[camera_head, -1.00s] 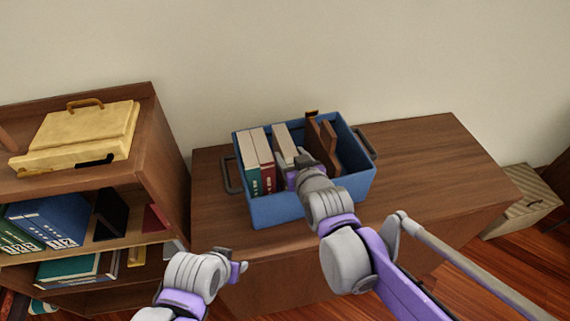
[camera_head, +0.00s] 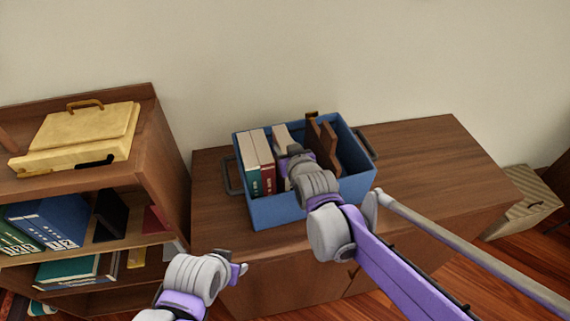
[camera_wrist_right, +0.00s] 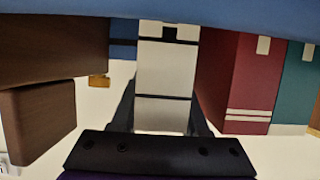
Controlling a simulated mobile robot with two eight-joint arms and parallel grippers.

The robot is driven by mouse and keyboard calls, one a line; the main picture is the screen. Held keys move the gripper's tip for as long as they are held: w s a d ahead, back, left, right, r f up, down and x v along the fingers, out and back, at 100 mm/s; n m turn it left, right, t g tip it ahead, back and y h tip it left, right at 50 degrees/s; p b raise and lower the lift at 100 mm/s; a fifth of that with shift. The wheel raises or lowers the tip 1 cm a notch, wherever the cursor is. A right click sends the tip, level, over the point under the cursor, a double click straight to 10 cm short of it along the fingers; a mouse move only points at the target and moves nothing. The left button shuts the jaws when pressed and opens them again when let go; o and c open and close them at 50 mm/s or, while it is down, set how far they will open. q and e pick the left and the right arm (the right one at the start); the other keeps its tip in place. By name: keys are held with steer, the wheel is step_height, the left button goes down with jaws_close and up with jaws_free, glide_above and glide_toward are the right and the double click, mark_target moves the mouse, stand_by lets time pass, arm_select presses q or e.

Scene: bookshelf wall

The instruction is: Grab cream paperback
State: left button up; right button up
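The cream paperback (camera_head: 281,138) stands upright in the blue bin (camera_head: 290,209), between a red book and brown wooden pieces. My right gripper (camera_head: 291,160) is over the bin at this book and partly hides it. In the right wrist view, the pale spine of the cream paperback (camera_wrist_right: 165,75) fills the space between the dark fingers of my right gripper (camera_wrist_right: 163,110), one on each side. Whether they press on it cannot be told. My left gripper (camera_head: 240,269) is low in front of the cabinet, away from the bin; its fingers are too small to read.
A red book (camera_head: 264,177) and a green one (camera_head: 252,182) stand left of the cream paperback. Brown wooden pieces (camera_head: 328,145) stand to its right. The bin sits on a wooden cabinet (camera_head: 425,165), clear on its right. A bookshelf (camera_head: 160,165) stands at left.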

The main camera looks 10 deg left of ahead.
jaws_close()
stand_by(1.1)
